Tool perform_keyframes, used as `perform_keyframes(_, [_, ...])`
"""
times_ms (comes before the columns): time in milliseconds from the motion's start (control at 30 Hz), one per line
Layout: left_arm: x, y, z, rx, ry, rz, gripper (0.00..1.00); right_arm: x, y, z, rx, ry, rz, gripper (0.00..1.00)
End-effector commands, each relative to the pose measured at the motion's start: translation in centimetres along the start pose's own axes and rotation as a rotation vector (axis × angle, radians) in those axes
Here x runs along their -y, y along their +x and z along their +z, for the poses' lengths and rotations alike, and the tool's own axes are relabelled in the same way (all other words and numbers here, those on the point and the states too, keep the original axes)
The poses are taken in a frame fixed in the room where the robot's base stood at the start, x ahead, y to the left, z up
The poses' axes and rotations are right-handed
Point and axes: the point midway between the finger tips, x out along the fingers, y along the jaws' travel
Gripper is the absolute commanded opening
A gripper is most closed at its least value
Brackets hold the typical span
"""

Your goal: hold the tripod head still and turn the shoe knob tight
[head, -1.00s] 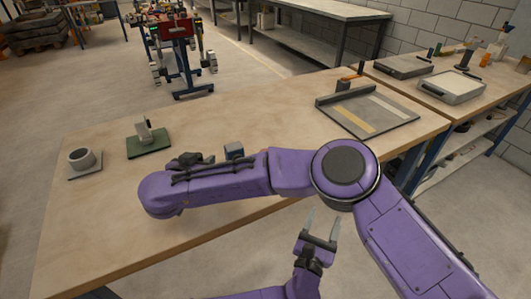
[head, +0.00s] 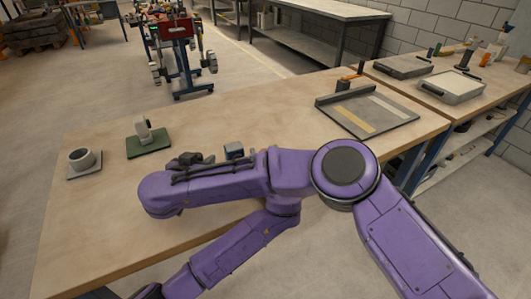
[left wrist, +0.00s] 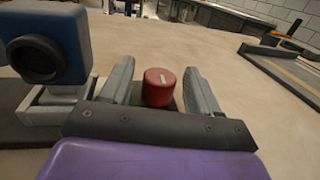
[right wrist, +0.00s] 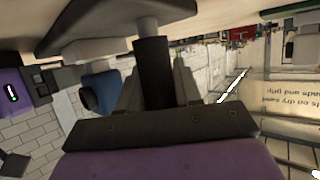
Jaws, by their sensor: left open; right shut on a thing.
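The red shoe knob (left wrist: 159,88), with a pale mark on it, shows between the open fingers of my left gripper (left wrist: 158,68) in the left wrist view, with gaps at both sides. A blue block with a round black opening (left wrist: 52,52) stands to the left on a pale grey mount (left wrist: 55,105). In the right wrist view, tilted over, my right gripper (right wrist: 155,68) is shut on the tripod head's dark post (right wrist: 154,75); the blue block (right wrist: 102,93) is beside it. In the head view the block's top (head: 234,149) shows, while my purple arms hide both grippers and the knob.
On the wooden table (head: 110,215), a grey cup (head: 82,159) stands on a mat at the left, beside a green pad (head: 149,147) with a pale upright piece. A grey tray with strips (head: 375,118) lies at the right. The table between block and tray is clear.

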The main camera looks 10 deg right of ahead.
Motion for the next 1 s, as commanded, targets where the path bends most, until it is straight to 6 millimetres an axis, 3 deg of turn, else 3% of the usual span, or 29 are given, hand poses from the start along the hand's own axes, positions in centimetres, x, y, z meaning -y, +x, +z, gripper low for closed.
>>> perform_keyframes(333, [0.0,0.86,0.02,0.0,-0.001,0.0,0.61,0.0,0.0,-0.02,0.0,0.0,0.0,0.0])
perform_keyframes(367, [0.0,0.86,0.01,0.0,-0.001,0.0,0.55,0.0,0.0,-0.02,0.0,0.0,0.0,0.0])
perform_keyframes(500, [0.01,0.84,0.01,0.0,0.0,0.0,0.11,0.0,0.0,-0.01,0.0,0.0,0.0,0.0])
perform_keyframes(1000, [-0.03,0.85,-0.01,0.0,-0.001,-0.14,0.11,-0.01,0.0,-0.02,0.0,0.0,0.0,0.0])
